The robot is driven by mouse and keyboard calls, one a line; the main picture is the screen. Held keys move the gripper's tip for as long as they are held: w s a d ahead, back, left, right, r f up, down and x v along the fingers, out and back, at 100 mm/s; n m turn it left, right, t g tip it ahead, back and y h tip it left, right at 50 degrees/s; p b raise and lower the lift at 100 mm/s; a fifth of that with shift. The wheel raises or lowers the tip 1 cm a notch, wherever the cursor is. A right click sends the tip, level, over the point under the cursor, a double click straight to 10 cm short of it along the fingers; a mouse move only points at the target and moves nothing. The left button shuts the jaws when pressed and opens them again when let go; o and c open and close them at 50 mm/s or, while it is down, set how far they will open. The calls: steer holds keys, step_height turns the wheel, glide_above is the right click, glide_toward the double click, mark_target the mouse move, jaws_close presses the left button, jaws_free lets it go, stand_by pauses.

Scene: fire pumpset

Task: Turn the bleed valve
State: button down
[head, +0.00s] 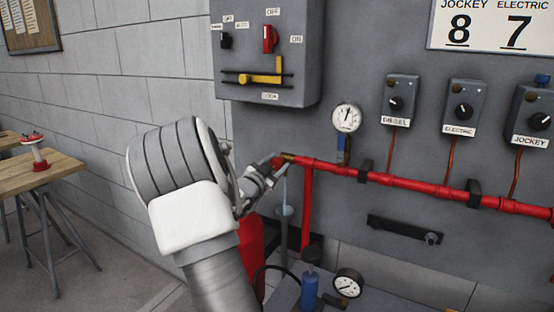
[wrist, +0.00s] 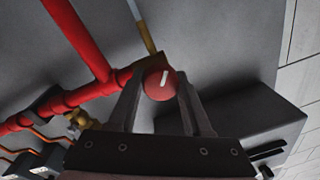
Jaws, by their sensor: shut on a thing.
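The bleed valve shows in the wrist view as a round red knob (wrist: 160,85) with a white mark, tilted slightly from upright in the picture. It sits at a brass fitting on the end of the red pipe (wrist: 92,91). My gripper (wrist: 160,78) has one finger on each side of the knob and is shut on it. In the head view, my gripper (head: 271,167) is at the left end of the red pipe (head: 395,181), and only a little of the red knob (head: 277,161) shows past the fingers.
A thin pale line hangs below the fitting towards a grey funnel (head: 284,211). A pressure gauge (head: 346,117) is right of the valve, and a grey control box (head: 266,88) is above. Three labelled switch boxes line the panel. A wooden table (head: 38,174) stands at left.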

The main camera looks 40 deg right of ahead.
steer(key=shift+r+n+p, duration=0.1)
steer(key=shift+n+p, duration=0.2)
steer(key=shift+n, duration=0.3)
steer(key=shift+c, duration=1.8)
jaws_free()
steer(key=v, duration=1.7)
steer(key=shift+a+p, duration=0.25)
steer(key=shift+p, duration=0.1)
